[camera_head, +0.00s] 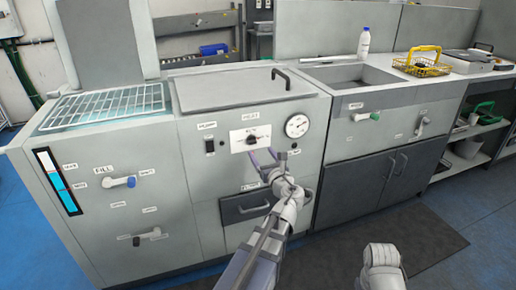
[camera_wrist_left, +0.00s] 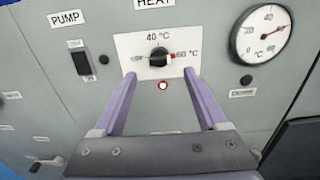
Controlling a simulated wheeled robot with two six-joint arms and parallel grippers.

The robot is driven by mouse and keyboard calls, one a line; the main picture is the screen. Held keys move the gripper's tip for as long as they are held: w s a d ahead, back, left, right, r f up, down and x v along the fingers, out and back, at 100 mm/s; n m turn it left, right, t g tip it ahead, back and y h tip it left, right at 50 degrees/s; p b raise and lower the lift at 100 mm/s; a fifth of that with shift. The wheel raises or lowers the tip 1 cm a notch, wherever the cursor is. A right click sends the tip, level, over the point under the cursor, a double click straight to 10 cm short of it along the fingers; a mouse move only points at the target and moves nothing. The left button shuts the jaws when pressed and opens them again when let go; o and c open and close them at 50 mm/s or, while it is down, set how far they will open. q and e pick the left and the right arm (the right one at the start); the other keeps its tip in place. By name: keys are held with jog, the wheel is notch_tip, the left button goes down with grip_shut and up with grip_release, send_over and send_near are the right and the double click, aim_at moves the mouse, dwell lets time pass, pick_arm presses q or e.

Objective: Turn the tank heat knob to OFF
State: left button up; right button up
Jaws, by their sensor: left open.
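The tank heat knob (camera_wrist_left: 160,59) is a small black dial on a white plate under the HEAT label. A label that seems to read OFF is at its left, 40 °C above it and 60 °C at its right. Its light mark appears to point right, toward 60 °C. In the head view the knob (camera_head: 250,140) is on the grey tank's front panel. My left gripper (camera_wrist_left: 160,75) is open and empty. Its two purple fingers point at the panel, one on each side and slightly below the knob. I cannot tell whether they touch the plate.
A black PUMP switch (camera_wrist_left: 83,62) is left of the plate. A round temperature gauge (camera_wrist_left: 260,35) is at the right. A small red-and-white indicator (camera_wrist_left: 163,86) is below the knob. A dark drawer (camera_head: 247,205) is lower on the tank, and a sink (camera_head: 350,76) stands right.

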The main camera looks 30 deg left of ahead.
aim_at(254, 143)
pick_arm(q)
jog(key=x, duration=0.7)
jog(key=shift+w+a, duration=0.2)
jog(key=shift+a, duration=0.05)
grip_shut()
dwell(0.4)
